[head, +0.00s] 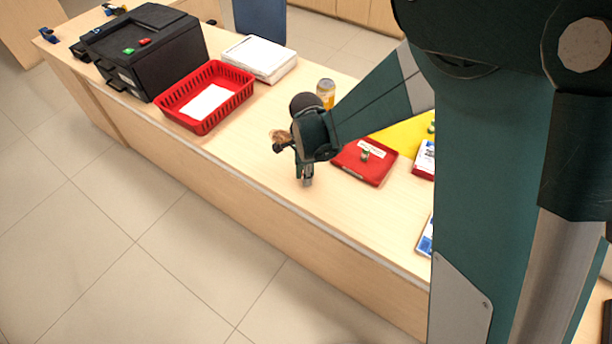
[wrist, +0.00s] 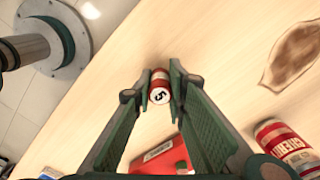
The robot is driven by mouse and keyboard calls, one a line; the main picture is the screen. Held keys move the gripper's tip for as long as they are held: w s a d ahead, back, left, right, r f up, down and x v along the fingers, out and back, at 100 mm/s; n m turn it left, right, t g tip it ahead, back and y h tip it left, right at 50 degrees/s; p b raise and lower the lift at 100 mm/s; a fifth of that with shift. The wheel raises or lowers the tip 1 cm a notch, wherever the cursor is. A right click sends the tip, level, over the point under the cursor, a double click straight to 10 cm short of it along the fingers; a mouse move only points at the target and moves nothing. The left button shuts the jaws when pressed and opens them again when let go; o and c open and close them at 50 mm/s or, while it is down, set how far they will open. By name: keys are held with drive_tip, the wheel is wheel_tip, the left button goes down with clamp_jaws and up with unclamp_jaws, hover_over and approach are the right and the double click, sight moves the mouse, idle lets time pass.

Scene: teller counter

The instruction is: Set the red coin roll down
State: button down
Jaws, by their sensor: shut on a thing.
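The red coin roll (wrist: 160,87) shows in the wrist view, a short red cylinder with a pale end marked with a dark "5". My gripper (wrist: 161,80) is shut on it, with one finger on each side. In the head view my gripper (head: 305,180) points down over the counter (head: 255,165), close to its front edge and left of a red pouch (head: 357,172). The roll itself cannot be made out in the head view. Whether it touches the counter is not clear.
A red basket (head: 170,107) with white paper, a black machine (head: 150,50) and a white stack (head: 262,55) stand to the left. A can (head: 326,90) stands behind my gripper. A yellow sheet (head: 405,135) lies right. A flat brown thing (wrist: 292,52) lies nearby.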

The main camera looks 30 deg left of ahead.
drive_tip(key=shift+f, duration=0.2)
drive_tip(key=c, duration=2.3)
unclamp_jaws()
drive_tip(key=shift+r, duration=0.2)
wheel_tip(320, 180, up, 12)
drive_tip(key=shift+r+p, duration=0.1)
drive_tip(key=shift+p, duration=1)
drive_tip(key=shift+d, duration=0.1)
